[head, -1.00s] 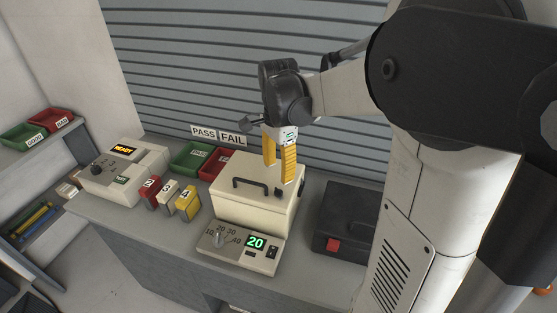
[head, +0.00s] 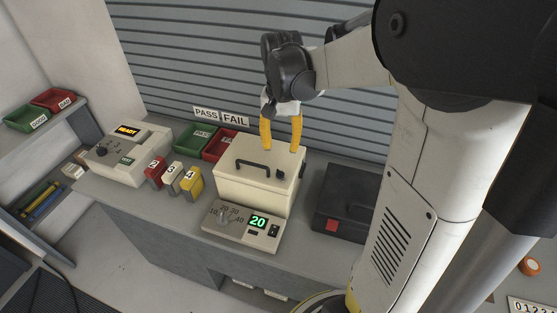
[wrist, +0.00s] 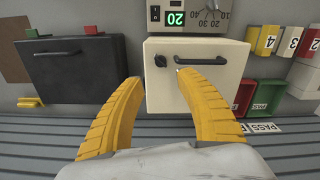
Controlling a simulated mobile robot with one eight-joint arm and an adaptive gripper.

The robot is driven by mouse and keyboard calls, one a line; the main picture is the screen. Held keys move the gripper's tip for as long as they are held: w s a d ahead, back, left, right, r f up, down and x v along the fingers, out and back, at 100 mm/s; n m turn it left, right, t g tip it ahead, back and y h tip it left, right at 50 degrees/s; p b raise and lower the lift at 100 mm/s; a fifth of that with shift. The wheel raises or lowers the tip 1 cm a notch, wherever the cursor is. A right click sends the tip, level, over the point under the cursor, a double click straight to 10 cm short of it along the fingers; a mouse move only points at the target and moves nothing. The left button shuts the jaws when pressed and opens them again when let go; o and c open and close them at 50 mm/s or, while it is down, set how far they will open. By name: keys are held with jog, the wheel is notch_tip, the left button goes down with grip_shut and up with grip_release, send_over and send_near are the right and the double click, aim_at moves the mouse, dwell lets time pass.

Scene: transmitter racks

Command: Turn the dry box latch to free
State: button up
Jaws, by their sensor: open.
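The dry box (head: 255,192) is a cream box with a black bar handle (head: 258,169) on its lid. Its latch (head: 280,174) is a small dark knob near the lid's right edge in the head view. In the wrist view the latch (wrist: 160,61) shows on the cream lid (wrist: 215,85), left of the handle (wrist: 202,61). My gripper (head: 281,147) has two yellow fingers spread apart above the back of the box. In the wrist view the open gripper (wrist: 155,75) has its fingertips on either side of the latch, with nothing between them.
A control panel (head: 243,226) reading 20 stands in front of the box. A black case (head: 345,195) lies to the right. Numbered red, white and yellow blocks (head: 174,175) and green and red bins (head: 198,144) stand to the left. PASS and FAIL signs (head: 220,117) are behind.

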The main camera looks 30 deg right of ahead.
aim_at(281, 173)
jog(key=f+n, duration=0.4)
jog(key=f, duration=0.1)
jog(key=f+n, duration=0.4)
jog(key=f, duration=0.2)
jog(key=shift+s+f, duration=0.2)
grip_shut()
